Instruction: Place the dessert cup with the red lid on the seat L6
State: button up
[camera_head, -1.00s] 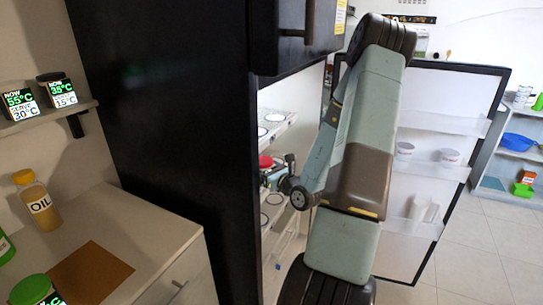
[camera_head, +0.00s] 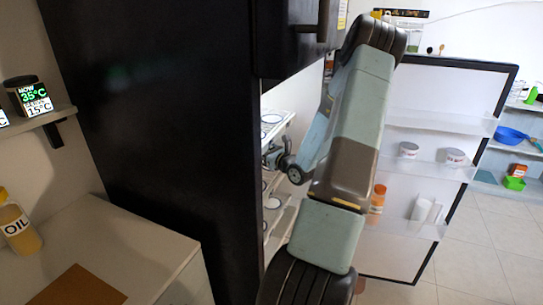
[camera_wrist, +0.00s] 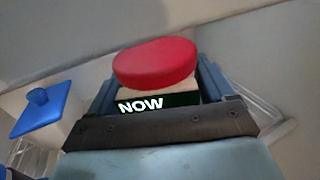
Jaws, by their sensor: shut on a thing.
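The dessert cup with the red lid (camera_wrist: 155,63) fills the middle of the wrist view, its label reading "NOW". My gripper (camera_wrist: 155,98) is shut on the cup, with a finger on each side of it. In the head view my gripper (camera_head: 275,155) is at the opening of the dark fridge, beside its inner shelves. The red lid is hidden in that view. The shelves (camera_head: 277,128) carry round ring marks. No seat label is legible, so I cannot tell which is L6.
The fridge wall (camera_head: 160,140) stands left of my arm. The open fridge door (camera_head: 440,100) is on the right, with jars on its racks. A blue-lidded container (camera_wrist: 42,108) is close on the left in the wrist view. A counter with an oil bottle (camera_head: 18,228) is at far left.

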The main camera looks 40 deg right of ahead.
jog(key=w+d, duration=0.1)
jog(key=d, duration=0.1)
jog(key=w+d+f, duration=0.1)
jog(key=w+d, duration=0.1)
jog(key=d, duration=0.1)
jog(key=w+d+f, duration=0.1)
jog(key=d, duration=0.2)
jog(key=shift+w+f, duration=0.2)
jog(key=shift+w, duration=0.1)
jog(key=shift+w+f, duration=0.1)
jog(key=shift+f, duration=2)
jog(key=shift+w+d+f, duration=0.1)
jog(key=shift+f, duration=0.05)
jog(key=shift+f, duration=0.1)
jog(key=o, duration=1.1)
jog(key=s+d, duration=0.1)
jog(key=s, duration=1.1)
jog(key=shift+d, duration=0.35)
